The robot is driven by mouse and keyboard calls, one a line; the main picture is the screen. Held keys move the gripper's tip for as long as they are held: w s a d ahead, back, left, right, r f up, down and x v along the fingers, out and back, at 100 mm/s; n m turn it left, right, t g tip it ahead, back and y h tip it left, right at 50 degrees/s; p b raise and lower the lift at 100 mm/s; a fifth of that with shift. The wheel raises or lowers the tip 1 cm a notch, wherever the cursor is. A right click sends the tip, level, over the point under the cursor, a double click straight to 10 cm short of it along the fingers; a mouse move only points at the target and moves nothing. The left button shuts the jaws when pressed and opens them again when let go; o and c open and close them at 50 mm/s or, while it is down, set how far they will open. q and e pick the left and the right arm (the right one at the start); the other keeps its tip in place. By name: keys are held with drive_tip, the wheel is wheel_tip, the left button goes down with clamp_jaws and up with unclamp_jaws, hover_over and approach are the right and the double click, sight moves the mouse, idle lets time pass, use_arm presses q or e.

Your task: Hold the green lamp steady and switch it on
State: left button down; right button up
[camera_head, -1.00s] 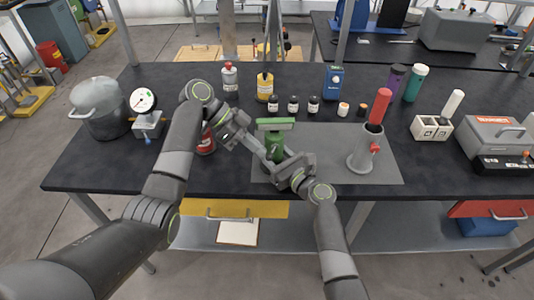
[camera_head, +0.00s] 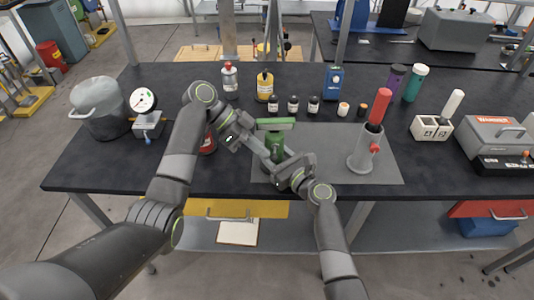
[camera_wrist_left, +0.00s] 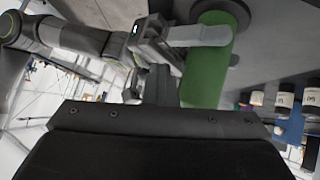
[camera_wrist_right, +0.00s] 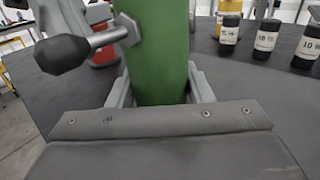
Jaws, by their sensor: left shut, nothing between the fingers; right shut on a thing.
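The green lamp (camera_head: 275,140) stands upright on a grey mat (camera_head: 335,168), with a flat green head on top. My right gripper (camera_head: 276,166) is shut around its green body, low down; in the right wrist view the fingers lie on both sides of the body (camera_wrist_right: 158,60). A lever with a black knob (camera_wrist_right: 62,52) sticks out to the left from the body in that view. My left gripper (camera_head: 266,158) is shut and empty, close to the lamp's left side. The green body (camera_wrist_left: 207,65) also shows in the left wrist view. Whether the left fingertips touch the lever cannot be told.
A grey holder (camera_head: 366,155) with a red stick stands right of the lamp. A red bottle (camera_head: 208,144) is behind my left arm. Several small dark jars (camera_head: 293,104) stand behind the lamp. A gauge (camera_head: 144,101) and grey pot (camera_head: 100,108) are at left. The mat's front right is clear.

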sight(272, 157)
use_arm(q)
drive_tip(key=shift+s+d, duration=0.95)
drive_tip(key=shift+d, duration=0.3)
use_arm(e)
drive_tip(key=shift+o, duration=0.2)
drive_tip(key=shift+s+a, duration=0.15)
drive_tip(key=shift+s, duration=0.05)
idle(0.6)
idle(0.5)
drive_tip(key=shift+w+f, duration=0.15)
drive_tip(key=shift+c, duration=0.2)
use_arm(q)
drive_tip(key=shift+w+a+f, duration=0.1)
drive_tip(key=shift+w+a, duration=0.8)
drive_tip(key=shift+a, duration=0.25)
drive_tip(key=shift+w+a, duration=0.9)
drive_tip(key=shift+a, duration=0.25)
drive_tip(key=shift+w+a, duration=0.75)
drive_tip(key=shift+a, duration=0.3)
drive_tip(key=shift+w+a, duration=0.7)
drive_tip(key=shift+a, duration=0.3)
use_arm(e)
drive_tip(key=shift+w+r, duration=0.1)
drive_tip(key=shift+r, duration=0.1)
